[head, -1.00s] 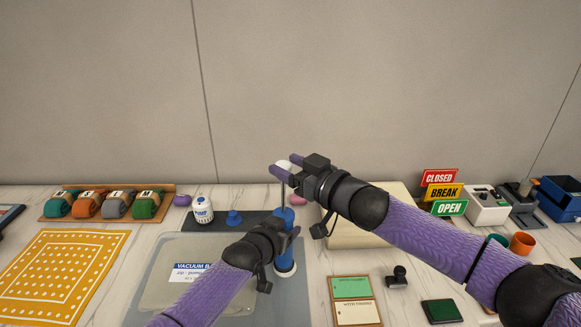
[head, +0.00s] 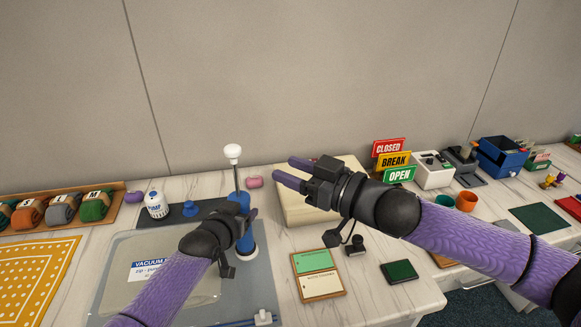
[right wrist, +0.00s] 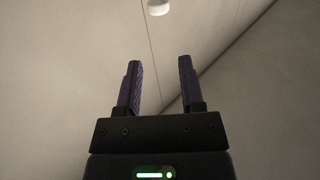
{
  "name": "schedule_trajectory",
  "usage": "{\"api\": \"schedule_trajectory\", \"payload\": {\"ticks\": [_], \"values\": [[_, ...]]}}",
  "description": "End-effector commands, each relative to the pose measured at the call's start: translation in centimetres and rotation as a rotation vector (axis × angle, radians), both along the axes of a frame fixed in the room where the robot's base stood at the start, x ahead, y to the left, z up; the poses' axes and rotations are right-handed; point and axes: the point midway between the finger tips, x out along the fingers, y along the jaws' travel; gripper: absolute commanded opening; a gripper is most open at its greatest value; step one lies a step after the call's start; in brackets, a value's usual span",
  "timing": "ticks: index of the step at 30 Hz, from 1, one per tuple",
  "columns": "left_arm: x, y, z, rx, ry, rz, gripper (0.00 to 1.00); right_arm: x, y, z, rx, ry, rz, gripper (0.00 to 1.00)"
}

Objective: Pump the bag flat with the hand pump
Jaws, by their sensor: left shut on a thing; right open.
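The blue hand pump (head: 245,236) stands upright on the grey mat, its rod raised and topped by a white knob (head: 232,152). My left gripper (head: 248,214) is shut on the pump's blue barrel. My right gripper (head: 283,173) is open and empty, to the right of the knob and apart from it. The right wrist view shows its two spread fingers (right wrist: 158,85) with nothing between them and the white knob (right wrist: 159,7) beyond. The clear vacuum bag (head: 125,290) lies on the grey mat, partly hidden by my left arm; its thickness is hard to tell.
A white bottle (head: 157,206) and a blue cap (head: 190,209) stand behind the bag. Cards (head: 318,275), a stamp (head: 356,245) and an ink pad (head: 399,272) lie to the right. Rolled cloths (head: 62,209) are at left.

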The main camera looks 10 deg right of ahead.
Motion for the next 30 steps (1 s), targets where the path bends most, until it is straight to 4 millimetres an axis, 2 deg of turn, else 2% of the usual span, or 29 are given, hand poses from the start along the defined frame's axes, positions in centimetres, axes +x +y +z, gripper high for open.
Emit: {"api": "schedule_trajectory", "payload": {"ticks": [1, 3, 6, 10, 14, 27, 28, 30], "values": [[0.0, 0.0, 0.1, 0.0, -0.001, 0.0, 0.0, 0.0, 1.1, 0.3, 0.0, -0.008, -0.006, 0.37], [0.0, 0.0, 0.1, -0.001, -0.002, 0.0, 0.0, 0.2, 3.3, 1.2, -0.005, -0.026, -0.046, 0.22], [0.0, 0.0, 0.1, -0.001, -0.002, 0.0, 0.0, 0.4, 5.4, 3.1, 0.0, -0.046, -0.152, 0.01], [0.0, 0.0, 0.1, -0.001, -0.002, 0.0, 0.0, 0.7, 5.5, 4.7, 0.021, -0.034, -0.285, 0.0], [0.0, 0.0, 0.1, -0.001, -0.002, 0.0, 0.0, 1.4, 5.4, 5.1, 0.024, -0.02, -0.338, 0.0], [0.0, 0.0, 0.1, -0.001, -0.003, 0.0, 0.0, 9.6, 9.3, 5.5, 0.022, -0.021, -0.337, 0.0], [0.0, 0.0, 0.1, -0.001, -0.003, 0.0, 0.0, 10.1, 9.6, 5.5, 0.021, -0.021, -0.336, 0.0], [0.0, 0.0, 0.1, -0.001, -0.003, 0.0, 0.0, 9.4, 9.3, 3.8, 0.02, -0.017, -0.336, 0.0]]}}
